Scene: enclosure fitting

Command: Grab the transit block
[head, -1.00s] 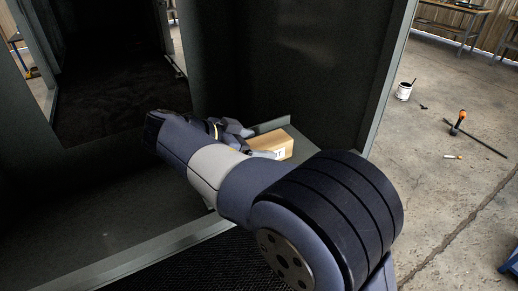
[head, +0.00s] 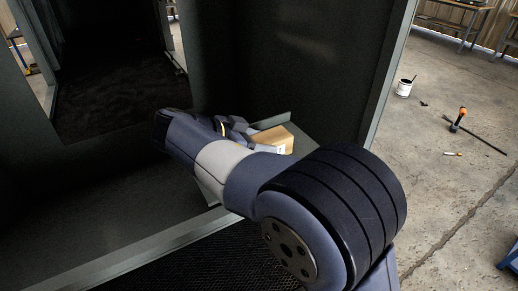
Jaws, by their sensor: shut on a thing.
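The transit block (head: 273,139) is a light brown wooden block with a pale label on its near face. It sits in the corner of the dark enclosure, beside a grey metal strip. My gripper (head: 252,134) reaches in from the left and is shut on the block's left end. My own arm hides the block's lower left part and most of the fingers. I cannot tell whether the block touches the surface below it.
The dark enclosure wall (head: 305,70) rises right behind the block, with a grey edge post (head: 388,75) to its right. A grey sill (head: 150,255) runs along the front. On the concrete floor outside lie a paint tin (head: 404,88) and an orange-handled tool (head: 457,119).

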